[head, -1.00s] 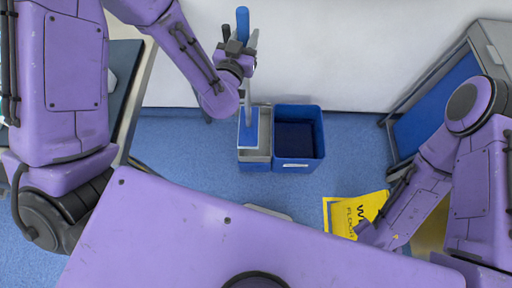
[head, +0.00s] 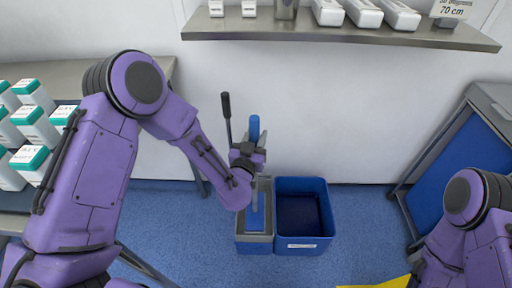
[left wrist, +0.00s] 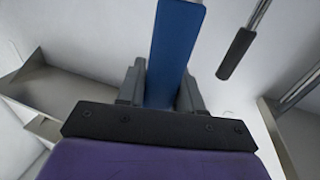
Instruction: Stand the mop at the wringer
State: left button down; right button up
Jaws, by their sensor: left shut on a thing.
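The mop (head: 254,128) has a blue handle end that sticks up above my left gripper (head: 248,158). My left gripper is shut on the mop's handle, which stands roughly upright. In the left wrist view the blue handle (left wrist: 175,45) runs between the two fingers (left wrist: 160,92). Below the gripper, a blue part shows in the grey wringer (head: 254,238), at the left of the blue bucket; my arm hides part of the join. The wringer's black-gripped lever (head: 226,106) rises just left of the mop, and its grip (left wrist: 236,55) shows in the left wrist view. My right gripper is out of view.
A blue bucket (head: 304,243) stands against the wringer's right side. A wall shelf (head: 340,36) with boxes is above. A table with green-topped boxes (head: 35,128) is at left, and a grey-framed blue cart (head: 455,165) at right. A yellow sign (head: 375,284) lies at the bottom edge.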

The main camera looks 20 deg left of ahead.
pick_arm(q)
notch_tip(320, 180, down, 3)
jog(key=shift+w+r, duration=0.1)
jog(key=shift+r, duration=0.15)
jog(key=shift+f+b, duration=0.2)
jog(key=shift+b, duration=0.1)
jog(key=c, duration=0.7)
grip_release()
jog(key=shift+c, duration=0.2)
jog(key=shift+r, duration=0.15)
